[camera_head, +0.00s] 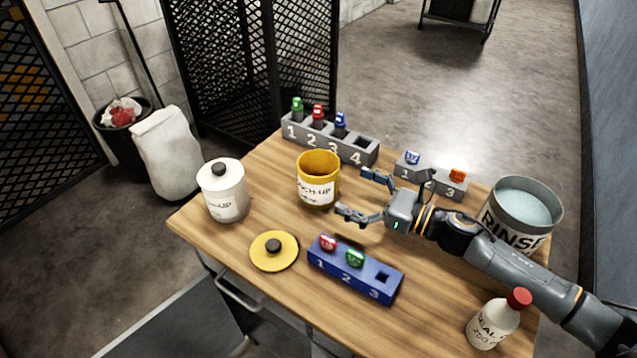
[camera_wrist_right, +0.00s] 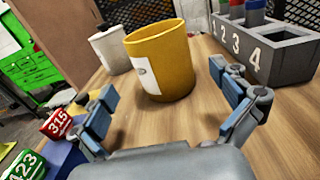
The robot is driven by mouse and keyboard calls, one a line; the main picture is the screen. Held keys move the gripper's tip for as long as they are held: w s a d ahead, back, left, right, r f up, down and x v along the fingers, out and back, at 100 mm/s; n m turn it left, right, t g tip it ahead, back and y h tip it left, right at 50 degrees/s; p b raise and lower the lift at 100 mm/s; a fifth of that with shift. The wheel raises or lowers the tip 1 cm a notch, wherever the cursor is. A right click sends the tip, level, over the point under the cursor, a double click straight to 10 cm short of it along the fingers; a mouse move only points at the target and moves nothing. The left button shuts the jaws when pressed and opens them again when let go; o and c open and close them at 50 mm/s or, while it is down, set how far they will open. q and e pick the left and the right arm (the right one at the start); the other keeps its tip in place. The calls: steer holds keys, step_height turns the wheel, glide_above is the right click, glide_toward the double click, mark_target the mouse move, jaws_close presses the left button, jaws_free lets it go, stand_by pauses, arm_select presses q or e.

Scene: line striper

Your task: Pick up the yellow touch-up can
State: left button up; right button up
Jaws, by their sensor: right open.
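The yellow touch-up can (camera_head: 319,166) stands upright and open-topped in the middle of the wooden table, with a white label on its front. Its yellow lid (camera_head: 273,252) with a black knob lies on the table in front of it. My right gripper (camera_head: 352,193) is open and empty, just to the right of the can, its fingers pointing toward it. In the right wrist view the can (camera_wrist_right: 162,62) stands ahead of the open fingers (camera_wrist_right: 172,98), apart from them. My left gripper is not in view.
A white lidded can (camera_head: 223,196) stands left. A grey numbered rack (camera_head: 297,132) is behind, a smaller grey block (camera_head: 452,191) right, and a blue block (camera_head: 338,278) in front. A rinse bucket (camera_head: 522,208) and red-capped bottle (camera_head: 494,324) stand near my right arm.

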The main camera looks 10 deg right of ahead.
mark_target(336, 187)
steer(key=shift+f, duration=0.85)
steer(key=shift+w+a+r, duration=0.25)
steer(key=shift+w+a, duration=0.05)
steer(key=shift+a, duration=0.05)
steer(key=shift+w+a+f, duration=0.1)
steer(key=shift+w+a, duration=0.1)
steer(key=shift+w, duration=0.05)
steer(key=p+x, duration=0.2)
steer(key=x, duration=0.3)
steer(key=shift+w+a, duration=0.35)
steer(key=shift+a, duration=0.05)
steer(key=shift+c, duration=0.4)
steer(key=c, duration=1.4)
